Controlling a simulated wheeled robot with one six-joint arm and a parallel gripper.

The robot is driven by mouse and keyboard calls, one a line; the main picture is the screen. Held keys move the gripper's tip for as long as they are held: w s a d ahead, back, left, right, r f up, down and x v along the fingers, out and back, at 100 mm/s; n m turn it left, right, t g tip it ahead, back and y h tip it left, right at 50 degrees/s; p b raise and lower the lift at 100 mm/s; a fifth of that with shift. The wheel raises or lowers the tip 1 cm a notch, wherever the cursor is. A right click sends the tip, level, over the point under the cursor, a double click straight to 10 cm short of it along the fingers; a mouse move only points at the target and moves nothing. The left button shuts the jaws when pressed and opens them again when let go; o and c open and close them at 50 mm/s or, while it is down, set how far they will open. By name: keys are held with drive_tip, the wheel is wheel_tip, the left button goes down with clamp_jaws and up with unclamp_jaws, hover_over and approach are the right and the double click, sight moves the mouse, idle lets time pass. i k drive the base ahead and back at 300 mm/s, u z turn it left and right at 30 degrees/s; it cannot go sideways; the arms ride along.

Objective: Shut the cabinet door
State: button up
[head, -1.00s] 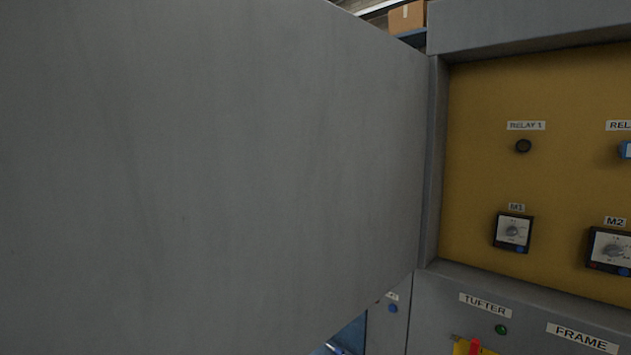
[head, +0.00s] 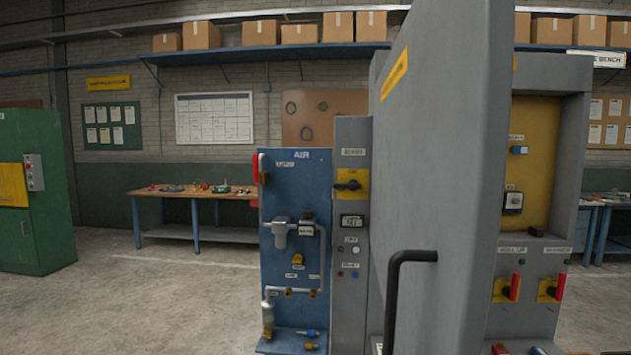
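The cabinet door (head: 445,180) is a tall grey panel standing open in the head view, jutting out toward me and seen at a steep angle. A black bar handle (head: 396,290) is on its face, low on the left. To the right of the door, the grey cabinet (head: 573,170) shows part of its open inside, with a yellow back plate (head: 539,140), a blue part and a dial. The door hides the rest of the inside. My gripper is not in view.
A blue air panel (head: 340,265) with pipes and valves stands just left of the door. Red-handled switches (head: 514,287) are below the cabinet opening. A workbench (head: 170,193) and green cabinet (head: 35,190) stand farther left. Floor (head: 150,310) at the left is clear.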

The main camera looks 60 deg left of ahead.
sight(443, 92)
drive_tip(key=k, duration=0.25)
drive_tip(key=u, duration=3.4)
drive_tip(key=i, duration=0.7)
drive_tip(key=z, duration=0.4)
